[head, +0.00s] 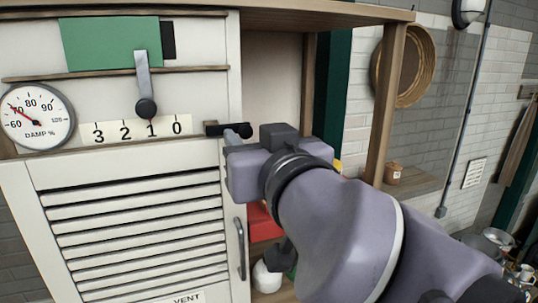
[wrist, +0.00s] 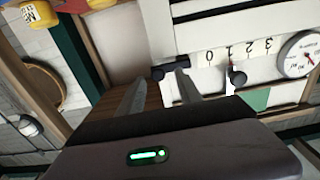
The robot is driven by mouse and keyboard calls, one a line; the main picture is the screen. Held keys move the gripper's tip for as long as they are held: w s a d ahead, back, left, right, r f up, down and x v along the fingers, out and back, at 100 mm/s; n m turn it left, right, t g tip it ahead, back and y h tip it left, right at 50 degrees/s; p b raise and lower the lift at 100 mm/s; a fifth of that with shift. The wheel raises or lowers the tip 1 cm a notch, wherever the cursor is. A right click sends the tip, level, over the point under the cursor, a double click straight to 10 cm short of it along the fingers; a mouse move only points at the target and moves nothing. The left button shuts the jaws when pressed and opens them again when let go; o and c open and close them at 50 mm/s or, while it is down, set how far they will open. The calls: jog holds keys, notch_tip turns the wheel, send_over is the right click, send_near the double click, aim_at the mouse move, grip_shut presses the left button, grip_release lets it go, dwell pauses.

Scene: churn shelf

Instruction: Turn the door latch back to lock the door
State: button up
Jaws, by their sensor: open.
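The louvred white door (head: 135,225) has a grey pull handle (head: 240,248) on its right edge. The dark latch (head: 229,130) lies about level just above the door's top right corner. It also shows in the wrist view (wrist: 172,70), turned over, by my fingertips. My gripper (head: 232,147) is at the latch's right end, pointing left in the head view. In the wrist view its two fingers (wrist: 162,76) are apart, with the latch at or just beyond their tips. I cannot tell whether they touch it.
Above the door are a number scale (head: 137,130), a lever with a black knob (head: 146,107) and a damp gauge (head: 38,116). A wooden post (head: 388,105) stands right of my gripper. A red thing (head: 263,222) sits on the shelf below my wrist.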

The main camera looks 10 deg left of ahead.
jog(key=shift+w+a+r, duration=0.1)
jog(key=shift+w+a, duration=0.2)
jog(key=shift+w, duration=0.6)
jog(key=shift+s, duration=0.1)
grip_shut()
